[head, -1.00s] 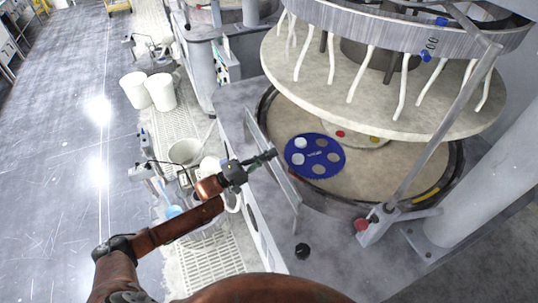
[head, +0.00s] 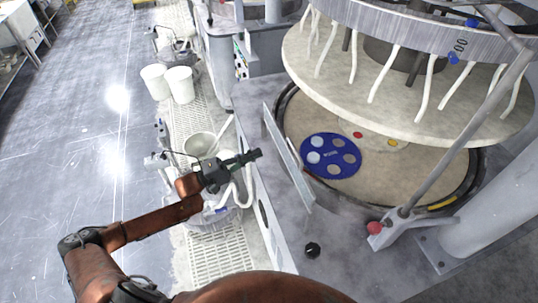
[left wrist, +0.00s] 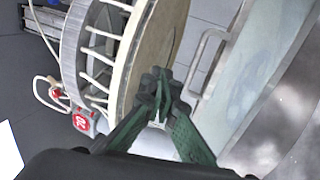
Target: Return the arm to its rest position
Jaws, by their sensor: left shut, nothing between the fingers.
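My left gripper (head: 252,155) is shut and empty. It is held in the air left of the polishing machine's raised metal guard, clear of the platen. In the left wrist view its dark green fingers (left wrist: 160,95) meet at the tips with nothing between them. My left arm comes in from the lower left, bent at the elbow. My right gripper does not show in either view.
A blue carrier disc (head: 331,156) with round pockets lies on the tan platen (head: 400,178). The metal guard plate (head: 287,158) stands at the machine's edge. White buckets (head: 180,85) and a grey bowl (head: 200,144) stand left. The floor at far left is clear.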

